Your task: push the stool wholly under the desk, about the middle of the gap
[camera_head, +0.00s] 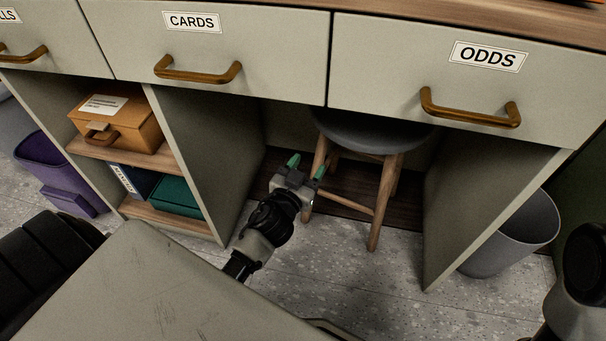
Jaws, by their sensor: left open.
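The stool (375,133) has a round dark grey seat and wooden legs. It stands upright in the gap under the desk (230,85), and the drawer fronts hide part of its seat. Its front foot is on the floor a little behind the line of the panels' front edges. The seat looks nearer the right panel than the left. My left gripper (306,165) is open, with green fingertips, at the stool's left leg. I cannot tell whether it touches the leg. My right gripper is not in view; only part of my right arm shows at the lower right.
The left panel (205,140) and right panel (480,190) bound the gap. A grey bin (515,235) stands right of it. Left are shelves with an orange box (120,122) and green box (175,196), and a purple bin (60,175). The floor left of the stool is clear.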

